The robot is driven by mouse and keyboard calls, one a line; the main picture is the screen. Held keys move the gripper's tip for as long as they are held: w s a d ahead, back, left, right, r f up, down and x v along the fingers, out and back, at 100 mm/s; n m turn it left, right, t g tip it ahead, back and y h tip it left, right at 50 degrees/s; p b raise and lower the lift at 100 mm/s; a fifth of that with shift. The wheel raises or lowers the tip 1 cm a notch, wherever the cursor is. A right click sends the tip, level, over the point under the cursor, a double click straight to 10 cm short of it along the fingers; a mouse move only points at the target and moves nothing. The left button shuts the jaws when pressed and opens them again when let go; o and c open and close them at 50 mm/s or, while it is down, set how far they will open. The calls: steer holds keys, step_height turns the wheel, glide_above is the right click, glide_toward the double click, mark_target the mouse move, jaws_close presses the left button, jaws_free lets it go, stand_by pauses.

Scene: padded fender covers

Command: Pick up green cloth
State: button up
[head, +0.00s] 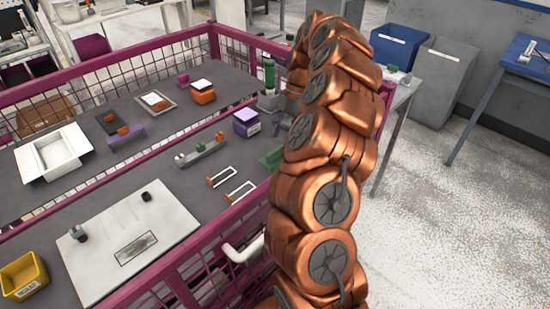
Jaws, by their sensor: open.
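I cannot make out a green cloth for certain. A small green piece (271,158) lies on the grey table beside my arm, partly hidden by it. A green upright cylinder (269,76) stands farther back, just left of my arm. My copper-coloured arm rises through the right middle of the head view and covers part of the table's right end.
A magenta mesh rail (150,58) borders the grey table. A white open box (52,152), a white board (128,245), a yellow bin (23,276) and a purple box (246,122) stand on it.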

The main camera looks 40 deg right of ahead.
mark_target(275, 150)
steer(key=shift+p+x, duration=0.45)
steer(key=shift+x, duration=0.75)
steer(key=shift+w+p+x, duration=0.2)
steer(key=shift+p+x, duration=0.05)
steer(key=shift+x, duration=0.7)
steer(key=shift+w+p+x, duration=0.15)
steer(key=shift+p+x, duration=0.1)
steer(key=shift+x, duration=0.65)
steer(key=shift+a, duration=0.2)
jaws_close()
